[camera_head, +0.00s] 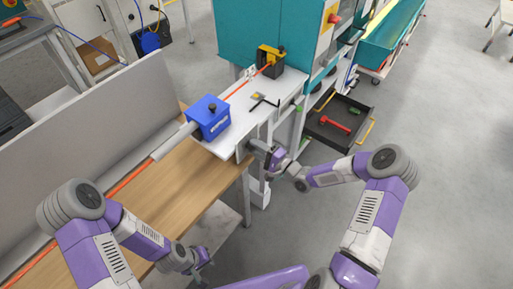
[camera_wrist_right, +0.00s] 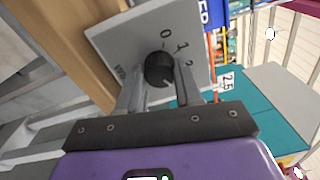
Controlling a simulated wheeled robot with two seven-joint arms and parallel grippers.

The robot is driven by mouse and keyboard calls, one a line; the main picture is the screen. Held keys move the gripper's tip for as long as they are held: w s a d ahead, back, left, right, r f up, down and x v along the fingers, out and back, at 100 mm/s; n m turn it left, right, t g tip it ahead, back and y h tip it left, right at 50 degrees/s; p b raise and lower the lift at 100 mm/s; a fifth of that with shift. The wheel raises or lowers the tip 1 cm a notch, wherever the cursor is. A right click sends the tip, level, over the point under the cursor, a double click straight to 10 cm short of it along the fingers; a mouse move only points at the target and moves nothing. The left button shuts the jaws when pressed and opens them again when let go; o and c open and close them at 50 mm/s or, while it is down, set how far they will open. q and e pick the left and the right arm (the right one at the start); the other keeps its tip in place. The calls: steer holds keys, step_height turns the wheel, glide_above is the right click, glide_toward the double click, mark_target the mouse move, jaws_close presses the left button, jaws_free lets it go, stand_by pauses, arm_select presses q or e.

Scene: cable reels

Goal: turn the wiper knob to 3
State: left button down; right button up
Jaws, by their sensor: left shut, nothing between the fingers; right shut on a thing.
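The black wiper knob (camera_wrist_right: 159,66) sits on a light grey dial plate (camera_wrist_right: 112,42) in the right wrist view. The plate carries the marks 0, 1 and a partly covered 2; the mark 3 is not visible. My right gripper (camera_wrist_right: 160,85) is shut on the knob, one finger on each side. In the head view my right gripper (camera_head: 259,147) is at the end of the white bench and hides the knob. I cannot tell which mark the knob points to. My left gripper (camera_head: 206,262) is shut and empty beside the wooden table's front edge.
A blue box (camera_head: 209,117) with an orange cable stands on the white bench (camera_head: 240,127). A yellow-black device (camera_head: 270,62) is behind it. A dark drawer (camera_head: 340,122) with a red tool is open at right. The wooden table (camera_head: 180,200) is mostly clear.

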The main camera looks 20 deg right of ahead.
steer(key=o, duration=1)
steer(key=shift+o, duration=0.2)
steer(key=v, duration=0.7)
steer(key=shift+s+d+p, duration=0.2)
steer(key=shift+s+p, duration=0.05)
steer(key=shift+p, duration=0.1)
